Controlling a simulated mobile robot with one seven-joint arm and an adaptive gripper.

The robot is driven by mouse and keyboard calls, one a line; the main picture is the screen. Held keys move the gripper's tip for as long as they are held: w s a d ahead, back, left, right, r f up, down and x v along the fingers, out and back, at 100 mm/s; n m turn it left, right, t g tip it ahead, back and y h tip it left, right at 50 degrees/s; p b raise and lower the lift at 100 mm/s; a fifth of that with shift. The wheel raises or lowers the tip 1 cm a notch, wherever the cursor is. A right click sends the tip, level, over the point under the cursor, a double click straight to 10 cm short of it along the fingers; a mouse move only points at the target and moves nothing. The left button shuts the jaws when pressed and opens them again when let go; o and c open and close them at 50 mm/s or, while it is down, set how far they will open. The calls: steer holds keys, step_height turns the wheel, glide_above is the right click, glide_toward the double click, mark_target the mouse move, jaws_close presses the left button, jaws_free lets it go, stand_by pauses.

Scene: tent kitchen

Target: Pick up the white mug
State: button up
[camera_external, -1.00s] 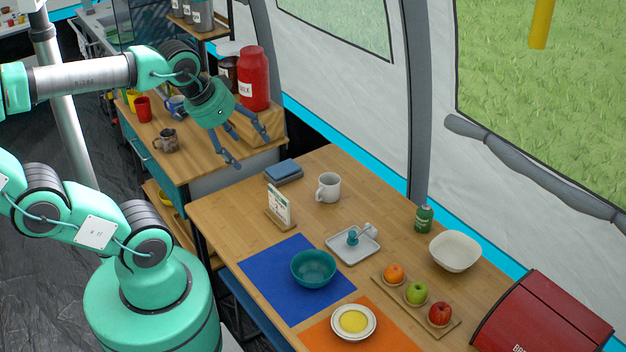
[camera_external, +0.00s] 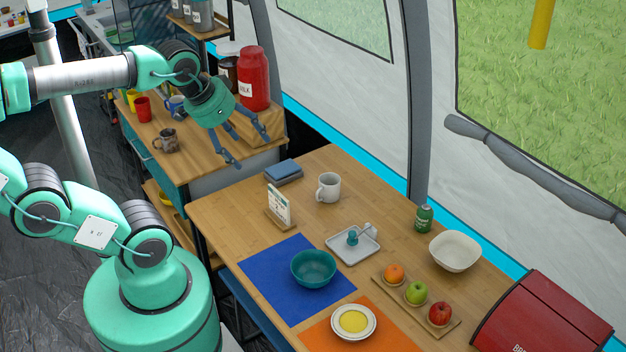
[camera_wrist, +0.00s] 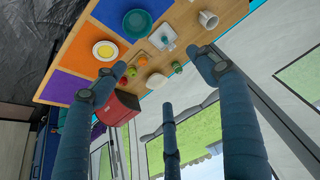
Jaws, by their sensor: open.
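The white mug (camera_external: 328,187) stands upright on the wooden table near its back edge, with its handle toward the left. It also shows in the wrist view (camera_wrist: 208,19) near the top right. My gripper (camera_external: 250,147) is open and empty, up and to the left of the mug in the external view, in front of the shelf with the red jar. In the wrist view its fingers (camera_wrist: 160,95) are spread wide, with nothing between them. The mug is apart from the gripper and unobstructed in the external view.
Near the mug are blue-grey folded cloths (camera_external: 284,172), a small sign stand (camera_external: 279,207) and a grey tray (camera_external: 353,244). Bare wood surrounds the mug.

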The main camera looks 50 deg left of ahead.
steer(key=shift+o, duration=1.4)
steer(key=shift+w, duration=0.1)
steer(key=w+a+f+m+g+p, duration=0.1)
steer(key=w+a+f+m, duration=0.2)
steer(key=w, duration=1.1)
steer(key=w+a+f+m+g, duration=0.15)
steer(key=w+a+f, duration=0.35)
steer(key=w, duration=0.8)
steer(key=w+a+f+m+g, duration=0.1)
steer(key=w+a+f, duration=0.3)
steer(key=f, duration=0.5)
steer(key=w+a+f+m+g, duration=0.1)
steer(key=w+a+f, duration=0.4)
steer(key=f, duration=0.4)
steer(key=w+a+f+m+g+p, duration=0.1)
steer(key=w+a+f, duration=0.4)
steer(key=f, duration=0.5)
steer(key=shift+w+a, duration=0.2)
steer(key=shift+w, duration=0.9)
steer(key=shift+f, duration=0.1)
